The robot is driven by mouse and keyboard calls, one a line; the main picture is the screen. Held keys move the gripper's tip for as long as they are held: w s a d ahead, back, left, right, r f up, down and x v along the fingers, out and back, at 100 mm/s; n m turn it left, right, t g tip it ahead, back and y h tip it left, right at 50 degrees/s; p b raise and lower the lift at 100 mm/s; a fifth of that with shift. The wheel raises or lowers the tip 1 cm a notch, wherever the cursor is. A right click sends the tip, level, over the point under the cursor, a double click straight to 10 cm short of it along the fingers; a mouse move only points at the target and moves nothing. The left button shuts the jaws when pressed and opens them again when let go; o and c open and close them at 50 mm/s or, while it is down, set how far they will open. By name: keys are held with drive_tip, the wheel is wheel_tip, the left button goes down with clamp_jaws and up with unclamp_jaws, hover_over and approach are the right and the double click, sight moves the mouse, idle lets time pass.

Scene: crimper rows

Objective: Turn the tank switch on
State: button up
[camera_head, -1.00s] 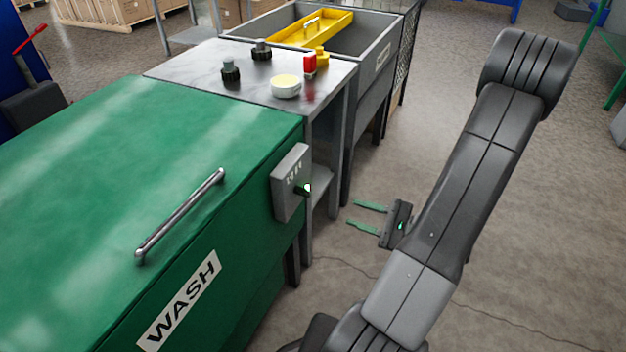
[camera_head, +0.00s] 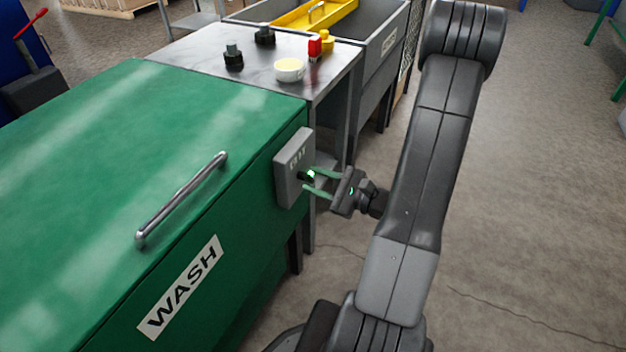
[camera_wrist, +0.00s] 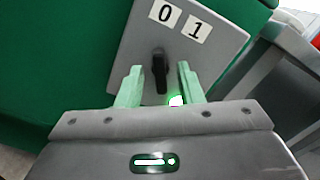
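The tank switch is a black knob (camera_wrist: 160,73) on a grey box (camera_head: 291,180) fixed to the front of the green wash tank (camera_head: 100,150). In the wrist view, the box has a "0" label (camera_wrist: 165,13) and a "1" label (camera_wrist: 196,29). The knob's upper end points near the "0". My gripper (camera_head: 308,180) is open at the box, with its green fingers on either side of the knob. In the wrist view, gaps show between the knob and my fingertips (camera_wrist: 160,75). A small bright light (camera_wrist: 176,100) shows below the knob, partly hidden by my gripper.
A steel table (camera_head: 190,57) beside the tank holds dark knobs, a white round tub (camera_head: 289,70), and red and yellow items. A grey sink with a yellow tray (camera_head: 318,14) stands behind it. A metal handle (camera_head: 182,200) projects from the tank.

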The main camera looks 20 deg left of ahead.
drive_tip(key=shift+a, duration=0.7)
drive_tip(key=shift+c, duration=0.2)
clamp_jaws()
